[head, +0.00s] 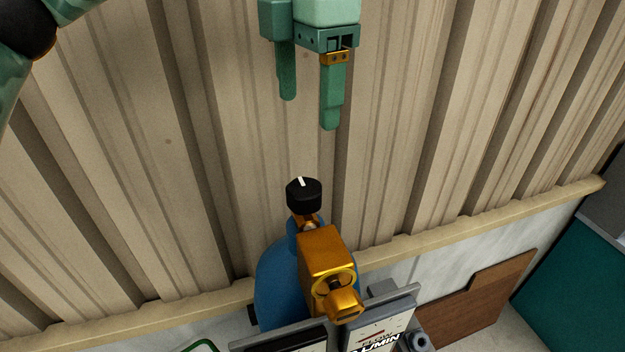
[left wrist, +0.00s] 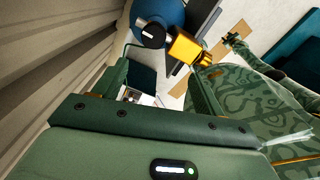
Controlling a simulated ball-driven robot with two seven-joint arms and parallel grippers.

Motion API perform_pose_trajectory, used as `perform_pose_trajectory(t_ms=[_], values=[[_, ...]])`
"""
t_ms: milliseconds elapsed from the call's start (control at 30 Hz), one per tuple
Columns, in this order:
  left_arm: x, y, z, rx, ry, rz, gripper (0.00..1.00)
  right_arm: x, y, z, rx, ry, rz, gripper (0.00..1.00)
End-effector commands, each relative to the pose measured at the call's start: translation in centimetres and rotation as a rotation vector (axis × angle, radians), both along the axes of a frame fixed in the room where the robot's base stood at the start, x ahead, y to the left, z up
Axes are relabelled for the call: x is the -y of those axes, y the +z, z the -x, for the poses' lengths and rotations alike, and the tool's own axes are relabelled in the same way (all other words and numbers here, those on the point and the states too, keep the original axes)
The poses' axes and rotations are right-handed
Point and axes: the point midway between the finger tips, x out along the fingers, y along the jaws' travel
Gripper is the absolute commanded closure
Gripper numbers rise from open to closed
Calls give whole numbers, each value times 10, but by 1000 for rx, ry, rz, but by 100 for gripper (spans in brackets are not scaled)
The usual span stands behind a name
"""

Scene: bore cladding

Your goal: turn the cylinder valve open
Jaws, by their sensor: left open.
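The blue cylinder (head: 277,282) stands upright against the ribbed wall. Its valve knob (head: 304,194) is black with a white mark and sits on top, above the brass regulator (head: 322,252). In the left wrist view the knob (left wrist: 150,31) shows beyond the fingers, in front of the blue cylinder (left wrist: 163,12). My left gripper (head: 309,112) is open and empty, fingers pointing down, above the knob and apart from it. What looks like my right gripper (left wrist: 233,40) is small and far off in the left wrist view; its jaws are unclear.
Ribbed beige cladding (head: 200,150) fills the background, with a wooden ledge (head: 440,232) along its lower edge. Gauge plates (head: 381,328) stand in front of the cylinder. A brown board (head: 478,305) and a teal cabinet (head: 580,275) are at the right. The space between fingers and knob is clear.

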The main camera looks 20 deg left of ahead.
Motion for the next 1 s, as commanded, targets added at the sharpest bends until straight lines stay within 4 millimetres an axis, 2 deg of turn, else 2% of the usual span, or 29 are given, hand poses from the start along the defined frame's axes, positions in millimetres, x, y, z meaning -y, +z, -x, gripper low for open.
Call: perform_pose_trajectory(t_ms=[100,200,267,400,500,633,800,1000], values=[[-1,-26,-3,-10,2,2,29,2,1,16,-25,3,4,64],[-1,-51,-3,-10,2,3,29,0,5,20,-31,4,0,64],[-1,-66,-3,-10,1,4,29,-4,9,15,-24,4,-4,64],[-1,-100,-3,-10,2,5,29,-11,19,-13,20,1,-15,64],[-1,-120,-3,-7,3,5,29,-10,26,-22,34,1,-14,64],[-1,-138,-4,-6,4,5,29,-2,30,-15,23,0,-3,64],[-1,-149,-4,-2,4,6,29,4,31,6,-7,1,5,64],[-1,-151,-4,-2,4,6,29,2,31,1,-2,1,2,64]])
